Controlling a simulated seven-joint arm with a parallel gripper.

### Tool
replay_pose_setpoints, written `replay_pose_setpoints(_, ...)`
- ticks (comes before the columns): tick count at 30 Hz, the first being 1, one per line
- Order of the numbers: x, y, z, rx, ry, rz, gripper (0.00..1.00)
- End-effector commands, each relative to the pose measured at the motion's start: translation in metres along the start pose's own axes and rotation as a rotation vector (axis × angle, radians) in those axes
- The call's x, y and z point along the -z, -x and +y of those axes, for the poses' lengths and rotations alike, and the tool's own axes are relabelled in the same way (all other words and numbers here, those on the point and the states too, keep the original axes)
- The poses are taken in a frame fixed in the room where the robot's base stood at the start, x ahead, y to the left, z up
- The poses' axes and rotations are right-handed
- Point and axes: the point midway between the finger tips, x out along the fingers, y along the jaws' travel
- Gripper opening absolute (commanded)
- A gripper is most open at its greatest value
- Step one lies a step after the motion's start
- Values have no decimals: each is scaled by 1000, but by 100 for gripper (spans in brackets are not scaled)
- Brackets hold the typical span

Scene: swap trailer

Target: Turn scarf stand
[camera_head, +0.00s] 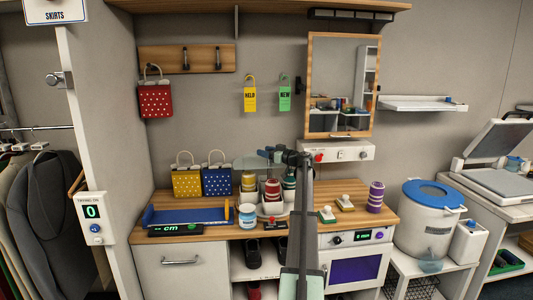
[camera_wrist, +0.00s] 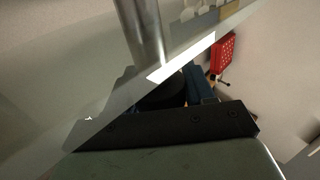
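What looks like the scarf stand (camera_head: 264,219) is a pale base on the wooden counter, bearing rolled striped bundles. They include a yellow and dark roll (camera_head: 248,182), a red and white roll (camera_head: 272,189) and a green and white roll (camera_head: 289,182). A pale, see-through plate (camera_head: 247,162) shows above them. My gripper (camera_head: 268,154) is at the height of the roll tops, in front of the wall, and partly covers the stand. Whether it touches the stand is unclear. The wrist view shows a shiny upright post (camera_wrist: 142,30) close by; the fingers cannot be made out there.
A purple roll (camera_head: 375,197) stands right. A mirror (camera_head: 341,85) hangs above. A red dotted bag (camera_head: 155,100) hangs at left.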

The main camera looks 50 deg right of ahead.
Motion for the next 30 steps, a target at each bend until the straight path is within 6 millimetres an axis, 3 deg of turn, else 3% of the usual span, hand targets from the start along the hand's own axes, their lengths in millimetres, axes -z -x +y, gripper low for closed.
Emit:
replay_pose_setpoints(2,0,0,0,1,0,0,43)
replay_pose_setpoints(15,0,0,-1,1,0,0,1)
replay_pose_setpoints(30,0,1,-1,-67,1,0,0)
